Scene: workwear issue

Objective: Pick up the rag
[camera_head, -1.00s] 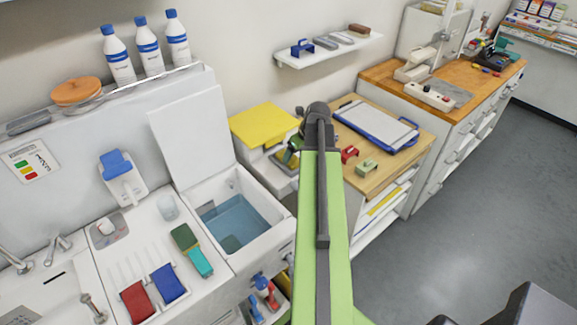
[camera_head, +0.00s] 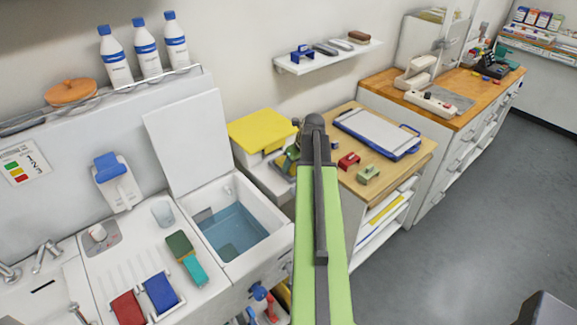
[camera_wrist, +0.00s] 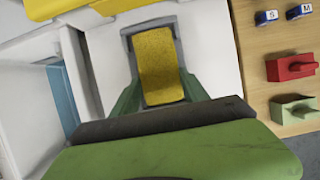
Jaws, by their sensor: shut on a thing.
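My gripper (camera_wrist: 156,40) is shut on a yellow, rough-textured flat piece that looks like the rag (camera_wrist: 158,68). In the wrist view it lies between the green fingers with their dark tips, above a white surface. In the head view my gripper (camera_head: 290,158) is mostly hidden behind my arm, between the basin and the wooden-topped cabinet. Only a small yellowish patch shows there, so the rag's full shape is hidden.
A basin (camera_head: 266,250) with blue water and a raised lid stands to the left. A yellow-lidded white box (camera_head: 262,127) is behind the gripper. The wooden top (camera_head: 345,181) holds a blue-edged clipboard (camera_head: 376,133), a red block (camera_head: 348,161) and a green block (camera_head: 368,174).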

